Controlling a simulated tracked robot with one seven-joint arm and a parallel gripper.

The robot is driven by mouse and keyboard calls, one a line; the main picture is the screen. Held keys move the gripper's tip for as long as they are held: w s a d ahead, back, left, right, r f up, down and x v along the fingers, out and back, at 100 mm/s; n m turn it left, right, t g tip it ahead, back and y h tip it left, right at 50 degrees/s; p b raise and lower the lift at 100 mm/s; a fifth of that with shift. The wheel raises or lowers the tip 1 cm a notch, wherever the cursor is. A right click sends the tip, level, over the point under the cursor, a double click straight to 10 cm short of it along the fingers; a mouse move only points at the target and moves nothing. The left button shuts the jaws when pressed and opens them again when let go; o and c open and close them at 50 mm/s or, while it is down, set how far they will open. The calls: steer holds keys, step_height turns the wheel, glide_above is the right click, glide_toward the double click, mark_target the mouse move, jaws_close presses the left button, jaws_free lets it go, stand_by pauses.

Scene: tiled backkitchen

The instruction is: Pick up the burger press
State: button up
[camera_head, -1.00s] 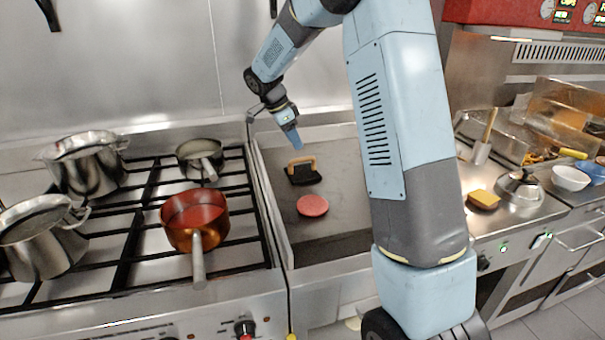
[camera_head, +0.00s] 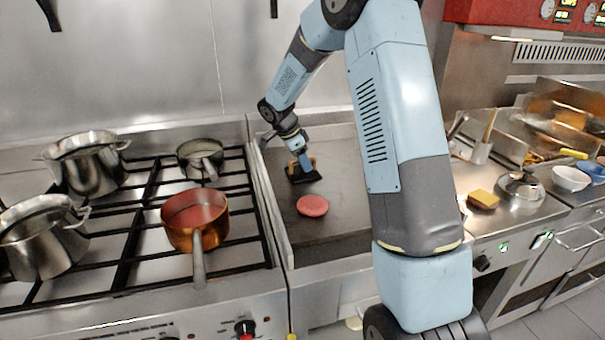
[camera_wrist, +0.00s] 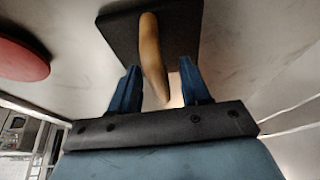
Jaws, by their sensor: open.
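The burger press (camera_head: 303,179) has a black plate and a tan wooden handle. It sits on the flat griddle (camera_head: 345,219), behind a red patty (camera_head: 312,205). My gripper (camera_head: 302,160) is at the press's handle. In the wrist view my gripper (camera_wrist: 160,88) is open, with one blue finger on each side of the handle (camera_wrist: 151,52). The black plate (camera_wrist: 185,22) lies beyond the fingertips. A gap shows between the handle and each finger. The red patty also shows at the upper left of the wrist view (camera_wrist: 20,60).
A stove with a copper pan (camera_head: 182,238), a small pan (camera_head: 196,152) and steel pots (camera_head: 90,165) stands left of the griddle. A raised metal edge (camera_head: 268,205) separates them.

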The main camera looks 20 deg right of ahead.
jaws_close()
stand_by(0.3)
stand_by(0.3)
